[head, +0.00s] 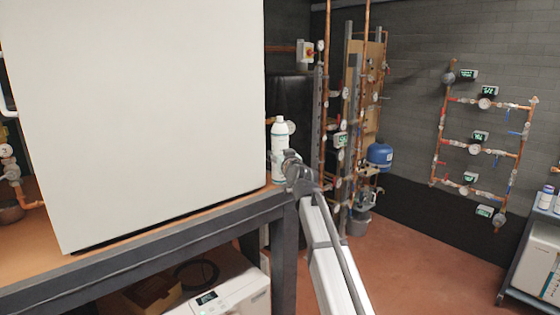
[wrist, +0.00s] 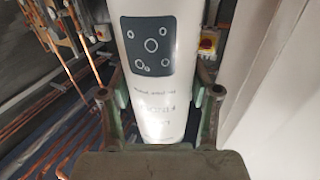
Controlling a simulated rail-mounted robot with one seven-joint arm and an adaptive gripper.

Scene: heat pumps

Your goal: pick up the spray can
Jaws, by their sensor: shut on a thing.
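The white spray can (head: 279,142) stands upright in the head view, beside the right side of the large white box and near the corner of the bench. In the wrist view the can (wrist: 153,60) fills the middle, with a dark printed square on its side. My gripper (head: 288,160) reaches the can from the front right and covers its lower part in the head view. In the wrist view my gripper (wrist: 162,95) has one finger on each side of the can and is shut on it. The can's base is hidden, so I cannot tell if it touches the bench.
The large white box (head: 140,110) stands on the bench (head: 150,245), close to the can's left. Copper pipes (head: 322,130) with valves and a blue vessel (head: 379,154) are behind to the right. A white unit (head: 225,290) sits below the bench. The red floor (head: 430,250) is open at right.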

